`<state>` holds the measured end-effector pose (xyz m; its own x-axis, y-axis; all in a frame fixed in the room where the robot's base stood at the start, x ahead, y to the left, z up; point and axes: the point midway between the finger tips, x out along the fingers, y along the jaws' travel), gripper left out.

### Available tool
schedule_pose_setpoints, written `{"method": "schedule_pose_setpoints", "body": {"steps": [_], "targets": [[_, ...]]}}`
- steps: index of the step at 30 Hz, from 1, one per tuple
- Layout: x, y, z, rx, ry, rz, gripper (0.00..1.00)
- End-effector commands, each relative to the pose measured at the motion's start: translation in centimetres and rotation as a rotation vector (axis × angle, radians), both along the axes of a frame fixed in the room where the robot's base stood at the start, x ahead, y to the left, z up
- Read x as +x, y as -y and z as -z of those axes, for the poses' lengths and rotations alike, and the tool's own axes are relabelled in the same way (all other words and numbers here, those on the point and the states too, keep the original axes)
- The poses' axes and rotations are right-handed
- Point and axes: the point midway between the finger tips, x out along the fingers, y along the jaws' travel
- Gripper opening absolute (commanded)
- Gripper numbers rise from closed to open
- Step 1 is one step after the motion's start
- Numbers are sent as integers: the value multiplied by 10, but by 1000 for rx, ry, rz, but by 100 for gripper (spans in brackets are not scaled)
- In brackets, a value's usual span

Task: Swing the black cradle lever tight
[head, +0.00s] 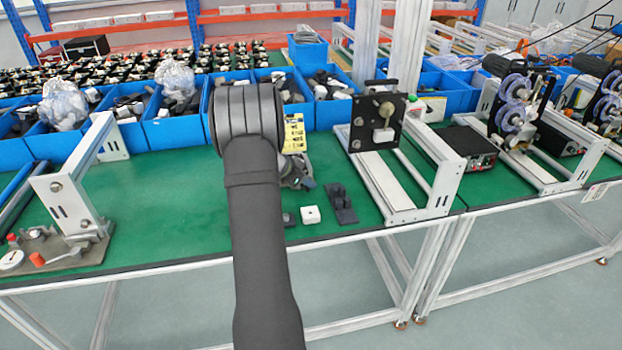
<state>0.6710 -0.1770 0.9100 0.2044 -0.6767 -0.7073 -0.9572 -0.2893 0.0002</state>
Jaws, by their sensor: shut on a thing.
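A black cradle-like block (341,203) stands on the green bench top, right of my arm. It is small here, and I cannot make out a lever on it or its position. Some grey and dark parts (296,174) show just past the right edge of my arm. I cannot tell whether they belong to a fixture or to my gripper. My dark arm rises through the middle of the head view and covers what lies behind it. My gripper's fingers cannot be made out.
A white block (310,215) lies left of the black block. Blue bins (173,130) line the back of the bench. A metal frame with a black plate (375,123) stands right, another white frame (68,200) left. Green surface between them is partly free.

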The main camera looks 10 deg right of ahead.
Motion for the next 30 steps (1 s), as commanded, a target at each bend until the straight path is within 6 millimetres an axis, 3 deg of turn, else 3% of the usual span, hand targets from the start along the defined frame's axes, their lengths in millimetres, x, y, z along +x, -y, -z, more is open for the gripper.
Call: {"method": "schedule_pose_setpoints", "body": {"steps": [18, 30], "targets": [[-3, -39, 0, 0, 1, 558, 0], [0, -52, 0, -1, 1, 756, 0]]}}
